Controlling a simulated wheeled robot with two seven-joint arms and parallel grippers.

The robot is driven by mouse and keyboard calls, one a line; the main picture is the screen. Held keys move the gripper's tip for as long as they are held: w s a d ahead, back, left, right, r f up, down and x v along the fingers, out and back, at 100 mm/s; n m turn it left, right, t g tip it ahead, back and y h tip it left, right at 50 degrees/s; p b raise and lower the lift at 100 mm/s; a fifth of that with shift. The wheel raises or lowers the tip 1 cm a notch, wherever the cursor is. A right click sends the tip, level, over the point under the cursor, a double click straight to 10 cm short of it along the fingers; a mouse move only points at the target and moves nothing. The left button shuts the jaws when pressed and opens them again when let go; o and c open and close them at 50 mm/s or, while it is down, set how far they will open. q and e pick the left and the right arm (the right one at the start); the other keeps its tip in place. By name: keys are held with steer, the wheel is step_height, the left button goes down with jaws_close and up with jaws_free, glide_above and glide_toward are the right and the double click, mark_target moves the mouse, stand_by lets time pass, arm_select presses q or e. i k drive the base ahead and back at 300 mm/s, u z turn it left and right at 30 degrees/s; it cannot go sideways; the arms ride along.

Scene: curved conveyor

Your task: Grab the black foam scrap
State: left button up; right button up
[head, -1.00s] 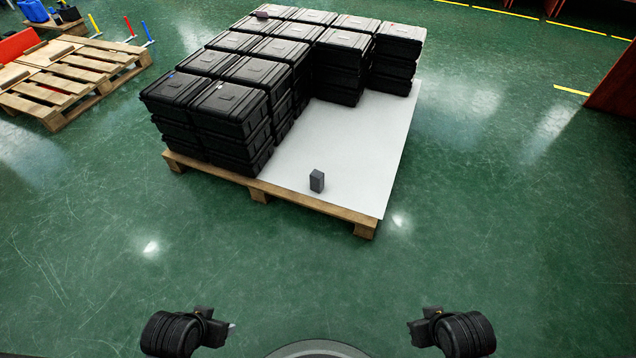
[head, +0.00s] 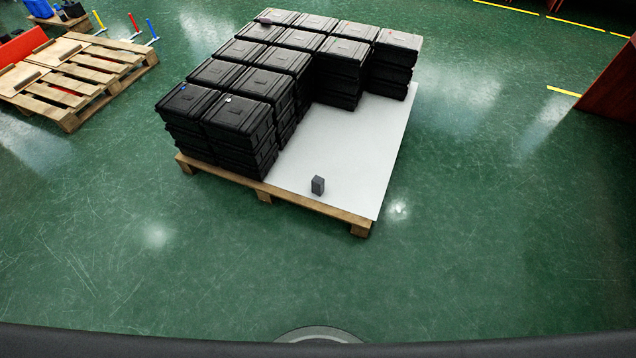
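A small dark grey-black block (head: 318,185), which looks like the black foam scrap, stands upright on the white sheet (head: 350,150) near the front edge of the wooden pallet (head: 318,206). Nothing touches it, and there is bare sheet around it. Neither of my grippers shows in the head view, so their distance from the block cannot be seen.
Stacked black cases (head: 238,113) fill the left and back of the pallet. A small dark item (head: 264,20) lies on a back case. Another wooden pallet (head: 75,75) stands at the left. The green floor (head: 300,280) in front is clear.

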mark_target(317, 183)
steer(key=z, duration=1.05)
steer(key=i, duration=1.2)
steer(key=z, duration=1.1)
steer(key=i, duration=2.2)
steer(key=u, duration=2.4)
steer(key=i, duration=1.6)
